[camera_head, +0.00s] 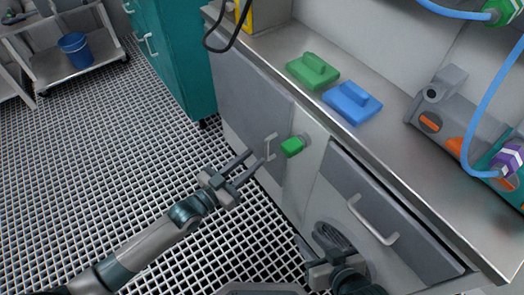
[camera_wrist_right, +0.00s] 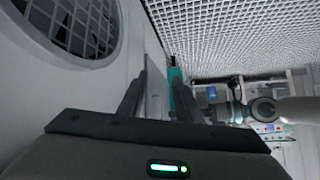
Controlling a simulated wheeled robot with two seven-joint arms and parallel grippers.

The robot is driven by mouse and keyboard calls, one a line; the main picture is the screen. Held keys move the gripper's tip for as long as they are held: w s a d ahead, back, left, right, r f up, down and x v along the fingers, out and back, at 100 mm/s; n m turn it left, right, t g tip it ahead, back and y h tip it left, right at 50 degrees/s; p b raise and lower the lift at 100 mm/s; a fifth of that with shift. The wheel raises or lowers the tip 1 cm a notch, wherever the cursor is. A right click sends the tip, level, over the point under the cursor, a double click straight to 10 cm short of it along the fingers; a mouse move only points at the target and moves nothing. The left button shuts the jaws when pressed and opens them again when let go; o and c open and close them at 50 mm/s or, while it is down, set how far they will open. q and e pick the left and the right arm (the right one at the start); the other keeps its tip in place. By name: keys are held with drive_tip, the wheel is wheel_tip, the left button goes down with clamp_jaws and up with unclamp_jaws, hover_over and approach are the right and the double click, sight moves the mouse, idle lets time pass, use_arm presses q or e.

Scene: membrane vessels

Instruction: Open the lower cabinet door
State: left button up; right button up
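The grey cabinet door (camera_head: 245,95) is at the left of the counter's front, below the worktop. It looks shut or nearly so. Its pale bar handle (camera_head: 270,146) is near its right edge. My left gripper (camera_head: 255,158) is open and empty, its two fingers spread and pointing at the handle, close to it. Whether they touch it I cannot tell. My right gripper (camera_head: 316,248) is low at the counter's front, beside a round vent. In the right wrist view its fingers (camera_wrist_right: 158,100) stand apart, with a pale panel edge showing between them.
A green knob (camera_head: 292,147) sticks out right of the handle. A grey drawer (camera_head: 385,215) with a bar handle is further right. The round vent (camera_wrist_right: 75,25) is beside my right gripper. A teal cabinet (camera_head: 175,50) stands at the left. The grid floor (camera_head: 90,160) is clear.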

use_arm(q)
drive_tip(key=shift+x, duration=2.6)
clamp_jaws()
